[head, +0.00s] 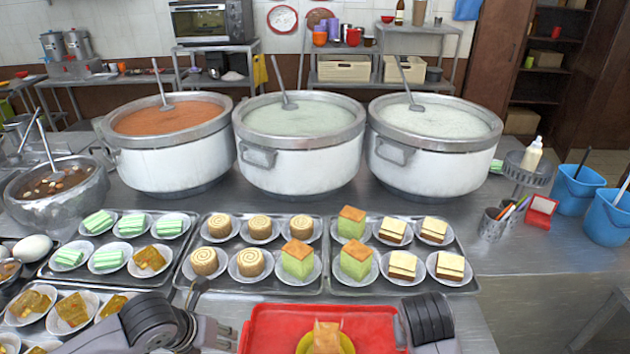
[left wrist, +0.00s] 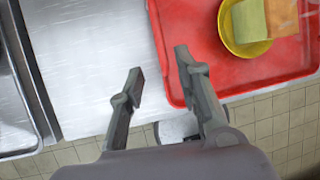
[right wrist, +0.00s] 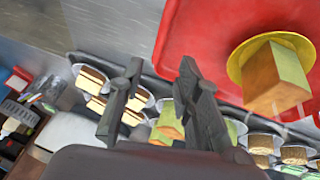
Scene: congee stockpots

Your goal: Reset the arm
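My left gripper (head: 194,290) is at the lower left of the head view, close to the left side of a red tray (head: 270,325). In the left wrist view my left gripper (left wrist: 158,60) has its fingers apart with nothing between them, over the metal counter and the tray's edge. My right gripper (right wrist: 161,62) is also open and empty in the right wrist view. Its fingers do not show clearly in the head view. A green and orange cake (right wrist: 275,78) sits on a yellow plate (right wrist: 238,70) on the red tray.
Three large pots (head: 300,145) stand behind metal trays of small plated cakes (head: 250,263). A bowl of dark soup (head: 60,210) is at left. Blue buckets (head: 575,188) and a pen cup (head: 492,226) are at right. Bare counter lies right of the cake trays.

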